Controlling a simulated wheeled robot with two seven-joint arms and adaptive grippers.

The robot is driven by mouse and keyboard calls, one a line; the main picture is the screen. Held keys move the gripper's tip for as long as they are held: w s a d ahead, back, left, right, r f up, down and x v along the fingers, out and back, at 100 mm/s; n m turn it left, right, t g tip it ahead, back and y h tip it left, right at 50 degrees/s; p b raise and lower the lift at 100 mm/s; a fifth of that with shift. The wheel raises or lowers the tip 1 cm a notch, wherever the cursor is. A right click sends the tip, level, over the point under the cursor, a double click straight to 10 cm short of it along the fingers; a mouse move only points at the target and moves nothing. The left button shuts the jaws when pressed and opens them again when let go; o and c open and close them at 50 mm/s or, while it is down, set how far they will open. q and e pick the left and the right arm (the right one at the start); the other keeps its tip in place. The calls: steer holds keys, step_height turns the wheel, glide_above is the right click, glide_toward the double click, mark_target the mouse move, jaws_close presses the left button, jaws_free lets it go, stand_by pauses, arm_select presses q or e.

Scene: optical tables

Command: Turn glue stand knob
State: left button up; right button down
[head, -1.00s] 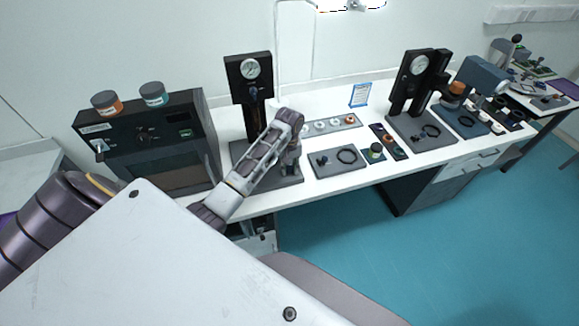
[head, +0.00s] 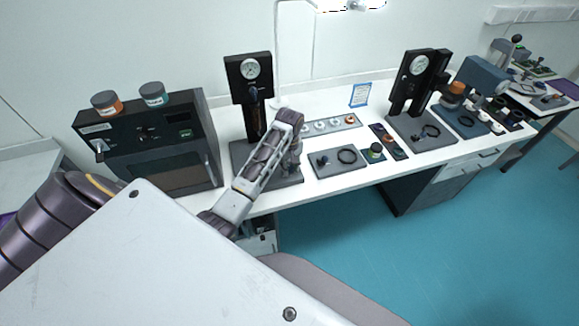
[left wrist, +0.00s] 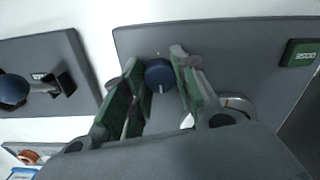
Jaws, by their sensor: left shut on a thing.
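The glue stand is a black column (head: 235,85) with a round gauge (head: 250,68), rising from a flat grey base (head: 240,152) on the white bench. In the left wrist view, a small round dark blue knob (left wrist: 159,72) with a pale mark stands on the grey base. My left gripper (left wrist: 160,88) has its green-padded fingers on either side of this knob, shut on it. In the head view, my left gripper (head: 291,165) is low over the right side of the base, and my arm hides the knob. My right gripper is in neither view.
A grey plate (head: 325,171) with a knob and black ring lies just right of the stand. A black oven-like box (head: 150,150) with two jars on top stands to the left. A second gauge stand (head: 412,85) is farther right. A green display (left wrist: 301,53) is near the knob.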

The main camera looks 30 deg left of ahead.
mark_target(290, 167)
arm_select(q)
steer(key=o, duration=1)
steer(key=shift+r, duration=0.1)
steer(key=shift+w+r, duration=0.1)
steer(key=shift+r, duration=5.8)
steer(key=shift+d, duration=0.1)
